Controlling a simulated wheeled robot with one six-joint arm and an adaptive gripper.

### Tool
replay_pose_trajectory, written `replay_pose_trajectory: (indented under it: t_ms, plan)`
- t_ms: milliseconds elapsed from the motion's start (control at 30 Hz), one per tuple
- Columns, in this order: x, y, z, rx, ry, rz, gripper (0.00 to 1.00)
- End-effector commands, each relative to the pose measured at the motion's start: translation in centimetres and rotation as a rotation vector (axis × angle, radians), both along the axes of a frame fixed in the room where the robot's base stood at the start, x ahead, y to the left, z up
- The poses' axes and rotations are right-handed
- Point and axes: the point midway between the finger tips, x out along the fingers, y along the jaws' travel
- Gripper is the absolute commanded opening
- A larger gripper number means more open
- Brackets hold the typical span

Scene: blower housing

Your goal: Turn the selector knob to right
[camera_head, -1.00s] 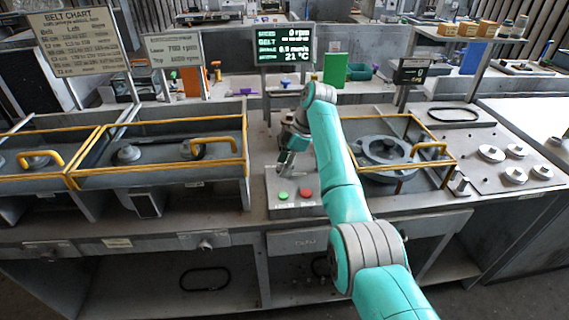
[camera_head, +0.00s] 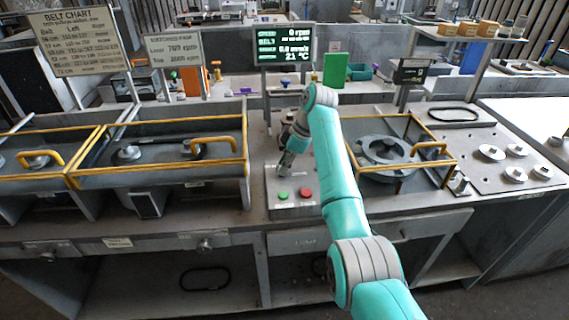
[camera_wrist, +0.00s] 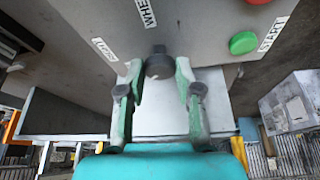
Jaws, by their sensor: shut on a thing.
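The selector knob (camera_wrist: 158,64) is a small dark round knob on the grey control box, seen in the wrist view. My gripper (camera_wrist: 158,72) is shut on it, with one fingertip on each side. In the head view my gripper (camera_head: 287,164) reaches down to the back part of the control box (camera_head: 274,208), and the knob is hidden there. Which way the knob points cannot be told.
A green button (camera_head: 283,196) and a red button (camera_head: 305,192) sit on the box's front. A yellow-framed guard (camera_head: 247,150) stands to the left and a round housing (camera_head: 386,150) to the right. A lit display (camera_head: 285,45) stands behind.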

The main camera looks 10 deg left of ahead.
Motion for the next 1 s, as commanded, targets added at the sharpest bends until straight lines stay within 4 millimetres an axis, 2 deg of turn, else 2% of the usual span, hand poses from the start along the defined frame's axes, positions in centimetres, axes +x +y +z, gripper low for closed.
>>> replay_pose_trajectory:
  t_ms: [600, 1000]
  plan:
    - [-0.56, 0.17, -0.04, 0.0, -0.001, -0.562, 0.0]
    - [-0.69, 0.27, -0.01, 0.001, -0.001, -0.795, 0.0]
